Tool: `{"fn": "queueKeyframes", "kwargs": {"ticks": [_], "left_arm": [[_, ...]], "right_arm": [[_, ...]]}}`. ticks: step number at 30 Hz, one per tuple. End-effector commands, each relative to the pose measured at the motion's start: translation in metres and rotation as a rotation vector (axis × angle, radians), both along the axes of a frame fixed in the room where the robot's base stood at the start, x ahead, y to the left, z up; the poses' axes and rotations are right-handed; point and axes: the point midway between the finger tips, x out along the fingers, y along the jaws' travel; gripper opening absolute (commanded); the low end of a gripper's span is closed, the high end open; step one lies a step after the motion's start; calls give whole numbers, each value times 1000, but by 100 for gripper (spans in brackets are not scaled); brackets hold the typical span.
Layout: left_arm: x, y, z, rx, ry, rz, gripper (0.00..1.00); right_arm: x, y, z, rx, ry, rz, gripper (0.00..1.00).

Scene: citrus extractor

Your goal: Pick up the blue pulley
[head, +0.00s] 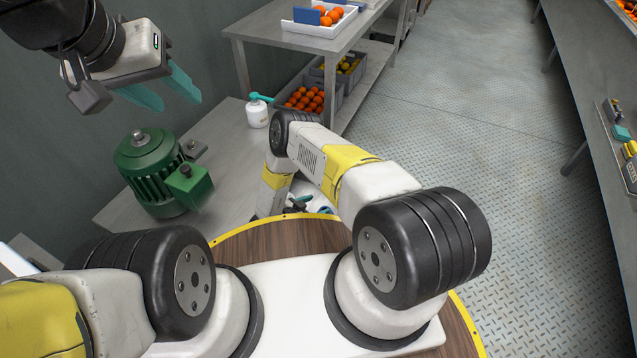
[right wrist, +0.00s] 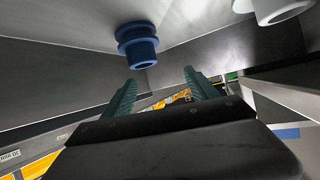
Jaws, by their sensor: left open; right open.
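The blue pulley (right wrist: 137,45) shows in the right wrist view, upper left of centre, as a flanged blue cylinder against a grey metal surface. My right gripper (right wrist: 160,79) is open there with its teal fingers apart. The pulley appears beyond the fingertips and slightly left of the gap, not between the fingers. My left gripper (head: 181,103) is open and empty at the upper left of the head view, above and behind the green motor.
A green motor (head: 155,178) and a white bottle with a teal top (head: 257,112) stand on the grey bench (head: 232,160). Crates of oranges (head: 305,98) sit on a shelf behind. A white cylinder (right wrist: 280,9) is right of the pulley in the wrist view.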

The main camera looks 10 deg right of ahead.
Motion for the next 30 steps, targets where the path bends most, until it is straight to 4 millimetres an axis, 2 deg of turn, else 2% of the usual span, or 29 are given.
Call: {"fn": "queueKeyframes", "kwargs": {"ticks": [2,5,21,30], "left_arm": [[0,0,0,0,-1,0,47],[0,0,0,0,-1,0,47],[0,0,0,0,-1,0,47],[0,0,0,0,-1,0,47]], "right_arm": [[-16,-4,-10,-23,17,-20,68],[-22,-10,-16,-38,25,-34,68],[10,-56,-53,-36,27,-35,68],[14,-60,-55,-37,27,-33,68]]}}
